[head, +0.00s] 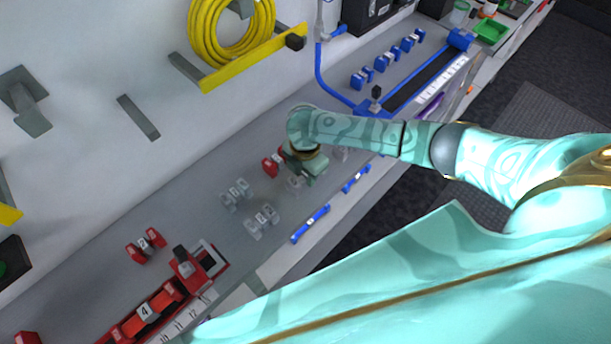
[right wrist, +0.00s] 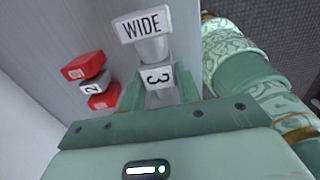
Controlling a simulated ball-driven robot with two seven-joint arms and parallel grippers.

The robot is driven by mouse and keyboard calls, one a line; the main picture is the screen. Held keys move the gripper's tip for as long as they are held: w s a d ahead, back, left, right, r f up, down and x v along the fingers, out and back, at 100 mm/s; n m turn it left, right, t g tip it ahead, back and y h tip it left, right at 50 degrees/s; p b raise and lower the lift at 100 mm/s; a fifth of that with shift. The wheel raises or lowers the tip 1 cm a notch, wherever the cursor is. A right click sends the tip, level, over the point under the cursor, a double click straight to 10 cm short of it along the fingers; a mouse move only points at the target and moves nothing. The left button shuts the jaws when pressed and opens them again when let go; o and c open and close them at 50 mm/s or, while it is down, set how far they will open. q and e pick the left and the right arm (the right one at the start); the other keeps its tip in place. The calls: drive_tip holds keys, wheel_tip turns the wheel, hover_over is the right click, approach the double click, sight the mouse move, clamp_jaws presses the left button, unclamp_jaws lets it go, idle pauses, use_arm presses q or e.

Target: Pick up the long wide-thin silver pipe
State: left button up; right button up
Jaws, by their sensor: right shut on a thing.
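My right gripper (head: 300,178) is over the grey bench in the head view. In the right wrist view it (right wrist: 158,92) is shut on a silver pipe (right wrist: 153,50) with white labels reading "WIDE" and "3". In the head view the gripper and arm hide most of this pipe. Two other groups of silver pipe pieces (head: 236,194) (head: 262,221) lie on the bench left of and below the gripper. My left gripper is not in view.
A red piece labelled 2 (right wrist: 90,85) stands close left of the gripper. Blue pipes (head: 310,224) lie along the bench's front edge. A red assembly (head: 165,305) is at lower left, a blue one (head: 425,80) at upper right. A yellow hose (head: 205,45) hangs on the wall.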

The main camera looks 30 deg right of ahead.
drive_tip(key=s+r+p, duration=1.6)
drive_tip(key=s, duration=0.2)
drive_tip(key=shift+s+d+r, duration=0.25)
drive_tip(key=shift+s, duration=0.05)
